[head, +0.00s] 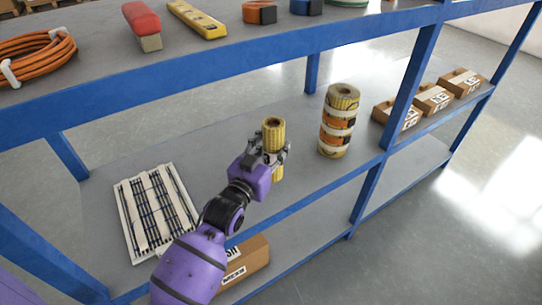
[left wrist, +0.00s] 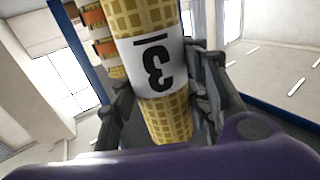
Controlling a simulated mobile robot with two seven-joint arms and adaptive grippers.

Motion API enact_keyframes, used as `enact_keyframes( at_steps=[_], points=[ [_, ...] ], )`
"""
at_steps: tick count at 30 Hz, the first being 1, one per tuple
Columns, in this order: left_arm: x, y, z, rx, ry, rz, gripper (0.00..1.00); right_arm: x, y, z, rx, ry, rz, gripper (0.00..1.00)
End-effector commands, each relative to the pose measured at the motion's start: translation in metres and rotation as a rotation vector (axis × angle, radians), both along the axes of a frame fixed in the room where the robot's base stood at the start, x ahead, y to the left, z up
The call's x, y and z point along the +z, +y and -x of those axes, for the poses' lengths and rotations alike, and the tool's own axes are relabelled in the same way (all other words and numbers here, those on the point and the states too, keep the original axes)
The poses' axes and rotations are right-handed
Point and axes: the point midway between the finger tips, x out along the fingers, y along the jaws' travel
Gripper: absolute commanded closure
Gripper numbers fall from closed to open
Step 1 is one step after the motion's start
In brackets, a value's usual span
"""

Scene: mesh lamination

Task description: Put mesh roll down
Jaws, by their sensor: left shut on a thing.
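A yellow mesh roll (head: 273,133) stands roughly upright over the middle shelf (head: 230,130) in the head view. My left gripper (head: 272,157) is shut around it. In the left wrist view the roll (left wrist: 139,18) shows a yellow grid pattern and a white label with an upside-down "3", between the fingers of the gripper (left wrist: 163,110). Whether its base touches the shelf I cannot tell. A stack of yellow, orange and white rolls (head: 338,122) stands to its right, apart from it. My right gripper is not in view.
A white slatted panel (head: 155,212) lies on the shelf at left. Cardboard boxes (head: 433,98) stand at right beyond a blue post (head: 412,75). The upper shelf's blue beam (head: 200,83) runs above. Another box (head: 247,262) sits lower down. Bare shelf lies between panel and roll.

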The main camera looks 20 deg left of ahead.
Motion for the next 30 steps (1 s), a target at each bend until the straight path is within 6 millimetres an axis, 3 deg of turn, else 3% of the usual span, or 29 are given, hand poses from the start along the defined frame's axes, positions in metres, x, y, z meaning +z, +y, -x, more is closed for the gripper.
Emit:
enact_keyframes(
  at_steps=[11,24,25,28,30],
  points=[
    [-0.04,0.008,-0.007,0.0,0.0,0.001,0.88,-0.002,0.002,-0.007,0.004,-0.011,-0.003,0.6],
    [-0.047,0.008,-0.007,0.0,-0.001,0.0,0.88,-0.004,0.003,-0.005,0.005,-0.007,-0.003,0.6],
    [-0.046,0.008,-0.007,0.0,0.0,0.0,0.53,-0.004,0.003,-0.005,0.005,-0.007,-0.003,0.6],
    [-0.046,0.008,-0.007,0.0,0.0,0.0,0.4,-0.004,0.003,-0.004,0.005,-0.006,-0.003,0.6],
    [-0.046,0.008,-0.007,0.0,0.0,0.0,0.38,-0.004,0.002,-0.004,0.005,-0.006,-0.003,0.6]
  ],
)
